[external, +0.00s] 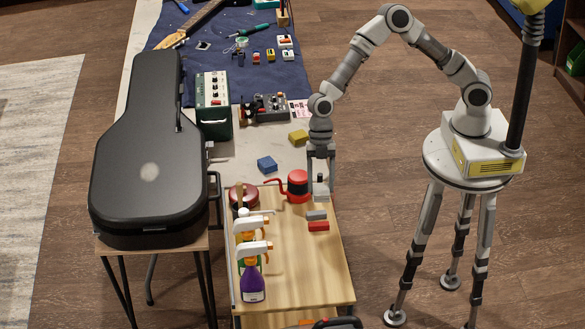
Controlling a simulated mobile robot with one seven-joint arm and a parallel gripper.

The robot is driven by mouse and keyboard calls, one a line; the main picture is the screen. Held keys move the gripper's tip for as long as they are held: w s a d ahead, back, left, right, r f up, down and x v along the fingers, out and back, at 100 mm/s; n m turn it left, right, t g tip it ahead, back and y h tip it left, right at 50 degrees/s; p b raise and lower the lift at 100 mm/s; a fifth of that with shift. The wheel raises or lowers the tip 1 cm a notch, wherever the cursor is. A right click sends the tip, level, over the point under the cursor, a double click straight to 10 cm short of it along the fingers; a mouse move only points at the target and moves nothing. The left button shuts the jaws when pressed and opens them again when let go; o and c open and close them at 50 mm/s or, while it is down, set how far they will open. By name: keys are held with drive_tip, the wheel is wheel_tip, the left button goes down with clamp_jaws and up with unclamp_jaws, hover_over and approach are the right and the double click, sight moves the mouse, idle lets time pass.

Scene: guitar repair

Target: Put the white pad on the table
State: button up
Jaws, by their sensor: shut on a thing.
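My gripper (320,182) points down over the far right part of the wooden cart top (290,265). It is shut on a small white pad (321,194), which shows just below and between the fingers. Whether the pad touches the cart top or hangs just above it, I cannot tell. The table (240,158) with a pale top stands beyond the cart. A blue pad (267,164) and a yellow pad (298,137) lie on its near part.
A grey pad (316,215) and a red pad (318,226) lie on the cart near my gripper. A red-and-black container (298,184) stands close left. Spray bottles (252,280) are at front left. Pedals (267,107) and an amplifier (213,98) occupy the table farther back.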

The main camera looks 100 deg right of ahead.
drive_tip(key=shift+d+r, duration=0.25)
drive_tip(key=shift+d, duration=0.25)
drive_tip(key=w+d+m+b, duration=0.1)
drive_tip(key=d, duration=0.3)
drive_tip(key=w+d+f+m+t, duration=0.1)
drive_tip(key=d+m, duration=0.1)
drive_tip(key=d, duration=0.2)
drive_tip(key=w+d+m+b, duration=0.1)
drive_tip(key=w+d, duration=0.1)
drive_tip(key=d, duration=0.2)
drive_tip(key=shift+w+f+h+b, duration=0.1)
drive_tip(key=shift+f+h+b, duration=0.1)
drive_tip(key=shift+h+b, duration=0.15)
drive_tip(key=s+d+m+t+h+b, duration=0.2)
drive_tip(key=d+m, duration=0.5)
drive_tip(key=d, duration=1.1)
drive_tip(key=s+d+m+t+h+b, duration=0.15)
drive_tip(key=d+m+b, duration=0.35)
drive_tip(key=d, duration=1.3)
drive_tip(key=m, duration=0.1)
hover_over(267, 143)
drive_tip(key=s, duration=0.2)
drive_tip(key=shift+g, duration=0.25)
drive_tip(key=f, duration=0.7)
drive_tip(key=shift+w, duration=0.2)
drive_tip(key=shift+f+b, duration=0.6)
drive_tip(key=shift+f, duration=1.3)
